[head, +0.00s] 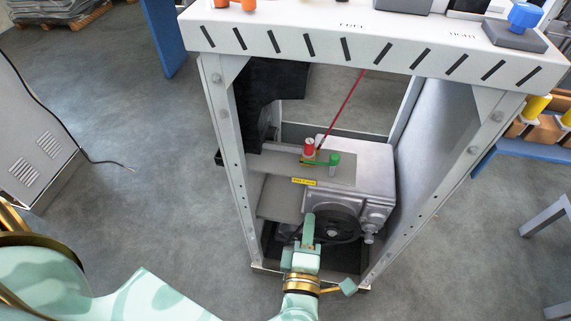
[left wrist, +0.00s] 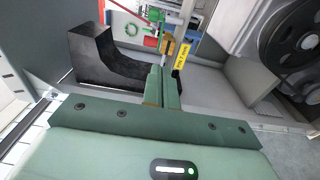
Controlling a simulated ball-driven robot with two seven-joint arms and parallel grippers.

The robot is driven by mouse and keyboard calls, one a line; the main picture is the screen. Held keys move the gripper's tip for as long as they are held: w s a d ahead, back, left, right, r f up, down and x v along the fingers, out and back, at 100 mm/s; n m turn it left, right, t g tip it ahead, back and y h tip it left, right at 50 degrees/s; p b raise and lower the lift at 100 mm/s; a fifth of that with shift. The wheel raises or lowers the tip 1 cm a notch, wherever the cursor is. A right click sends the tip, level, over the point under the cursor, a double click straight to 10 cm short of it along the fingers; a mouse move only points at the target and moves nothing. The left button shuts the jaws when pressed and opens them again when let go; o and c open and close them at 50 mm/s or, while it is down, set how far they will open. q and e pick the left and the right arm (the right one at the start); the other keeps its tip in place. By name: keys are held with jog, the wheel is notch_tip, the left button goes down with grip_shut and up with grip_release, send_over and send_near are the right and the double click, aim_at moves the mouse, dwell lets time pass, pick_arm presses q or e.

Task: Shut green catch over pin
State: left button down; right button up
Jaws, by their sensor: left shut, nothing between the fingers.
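Inside the frame, a red-capped post (head: 309,150) stands on a grey plate. A green knob (head: 334,160) stands to its right, and a thin green bar (head: 319,164), which looks like the catch, lies low between them. Whether it covers a pin is too small to tell. My left gripper (head: 309,216) is shut and empty, below these parts in the head view, in front of the dark wheel. In the left wrist view its fingertips (left wrist: 163,72) point towards a yellow label (left wrist: 181,55) and a small orange-brown block (left wrist: 171,44). My right gripper is not in view.
A grey machine housing (head: 372,165) with a dark wheel (head: 332,222) fills the frame's right side. A black bent part (head: 272,95) hangs at left. Metal posts (head: 225,130) and the striped top panel (head: 300,38) bound the opening. A red rod (head: 345,105) slants above the post.

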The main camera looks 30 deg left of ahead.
pick_arm(q)
jog(key=b+x, duration=0.2)
jog(key=x, duration=1)
jog(key=shift+w+a+b, duration=0.1)
jog(key=shift+w+b, duration=0.2)
jog(key=shift+b, duration=0.1)
jog(key=shift+w+a, duration=0.2)
jog(key=shift+w, duration=0.4)
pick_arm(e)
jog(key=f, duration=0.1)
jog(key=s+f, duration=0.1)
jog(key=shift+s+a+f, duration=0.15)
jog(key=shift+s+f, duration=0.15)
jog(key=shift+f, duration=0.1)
